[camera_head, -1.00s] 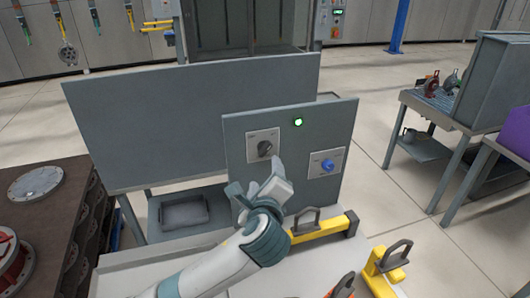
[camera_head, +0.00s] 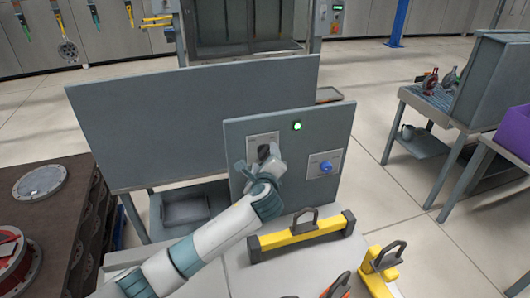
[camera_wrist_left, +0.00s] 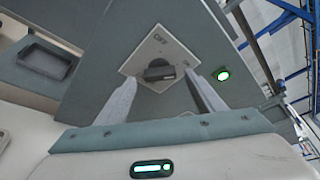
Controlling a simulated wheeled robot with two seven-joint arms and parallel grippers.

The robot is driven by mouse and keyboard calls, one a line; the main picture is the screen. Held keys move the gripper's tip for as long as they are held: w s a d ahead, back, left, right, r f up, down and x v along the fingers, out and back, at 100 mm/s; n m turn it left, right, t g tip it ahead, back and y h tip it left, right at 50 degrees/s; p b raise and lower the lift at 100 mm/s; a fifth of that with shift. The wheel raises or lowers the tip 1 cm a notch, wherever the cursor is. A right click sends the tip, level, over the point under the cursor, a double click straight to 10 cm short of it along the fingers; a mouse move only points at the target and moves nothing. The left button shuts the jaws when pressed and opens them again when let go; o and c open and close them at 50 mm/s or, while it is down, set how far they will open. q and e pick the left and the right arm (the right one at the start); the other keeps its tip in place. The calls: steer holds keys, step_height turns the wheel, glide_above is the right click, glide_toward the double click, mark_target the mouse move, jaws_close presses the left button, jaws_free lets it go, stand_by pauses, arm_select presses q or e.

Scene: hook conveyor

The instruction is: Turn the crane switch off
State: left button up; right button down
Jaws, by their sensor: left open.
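The crane switch is a dark rotary knob (camera_head: 264,152) on a light square plate, mounted on an upright grey panel (camera_head: 240,180). It also shows in the left wrist view (camera_wrist_left: 159,73), with "OFF" and "ON" lettering on its plate (camera_wrist_left: 160,45). A green lamp (camera_head: 297,126) is lit above and right of the knob; it also shows in the left wrist view (camera_wrist_left: 223,75). My left gripper (camera_head: 266,158) is at the knob. In the left wrist view its fingers (camera_wrist_left: 158,88) are open, one on each side of the knob; I cannot tell whether they touch it.
A blue knob (camera_head: 326,167) on its own plate is right of the switch. Yellow handled tools (camera_head: 300,235) lie on the table below the panel. A second grey panel (camera_head: 190,120) stands behind. A workbench (camera_head: 437,105) is at the right.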

mark_target(264, 152)
arm_select(q)
steer(key=shift+p+x, duration=0.3)
steer(key=shift+x, duration=1.15)
steer(key=c, duration=1)
